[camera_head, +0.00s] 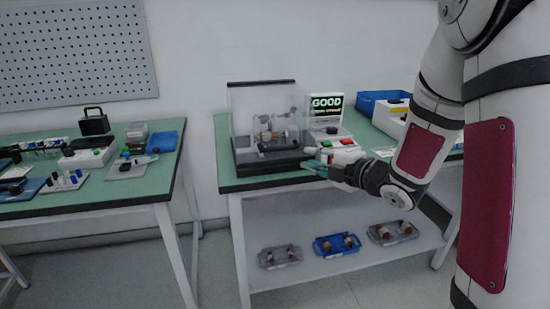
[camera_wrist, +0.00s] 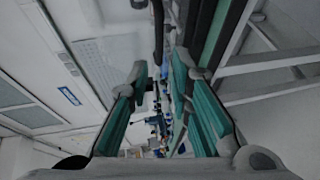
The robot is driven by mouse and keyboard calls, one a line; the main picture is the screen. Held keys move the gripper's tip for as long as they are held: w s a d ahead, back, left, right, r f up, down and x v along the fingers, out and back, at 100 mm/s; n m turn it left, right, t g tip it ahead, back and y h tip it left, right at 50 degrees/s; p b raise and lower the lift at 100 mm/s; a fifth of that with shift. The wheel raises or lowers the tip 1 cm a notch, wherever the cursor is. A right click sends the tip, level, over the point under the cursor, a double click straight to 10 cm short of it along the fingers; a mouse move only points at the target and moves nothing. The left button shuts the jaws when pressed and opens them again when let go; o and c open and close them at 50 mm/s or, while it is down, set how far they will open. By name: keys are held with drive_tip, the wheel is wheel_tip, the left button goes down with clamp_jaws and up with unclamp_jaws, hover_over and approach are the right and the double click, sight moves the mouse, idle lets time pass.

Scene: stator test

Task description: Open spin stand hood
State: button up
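The spin stand's clear hood (camera_head: 242,108) stands on a dark base on the right green table, and it appears lowered over the fixture (camera_head: 272,128) inside. A dark bar (camera_head: 262,83) runs along its top edge. My gripper (camera_head: 308,166) is in front of the table's front edge, just right of the stand's base and apart from the hood. In the wrist view my gripper (camera_wrist: 168,88) shows its two teal-padded fingers spread wide, with nothing held between them. The wrist view is turned sideways, and I cannot make out the hood in it.
A screen reading GOOD (camera_head: 327,105) and a white control box (camera_head: 330,137) with coloured buttons stand right of the hood. A blue bin (camera_head: 378,102) is behind my arm. Trays (camera_head: 337,245) with parts lie on the lower shelf. The left table (camera_head: 100,196) holds tools.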

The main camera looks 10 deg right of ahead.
sight(283, 149)
drive_tip(key=b+x, duration=0.1)
drive_tip(key=x, duration=1.2)
drive_tip(key=shift+w+a, duration=0.1)
drive_tip(key=shift+w, duration=0.1)
clamp_jaws()
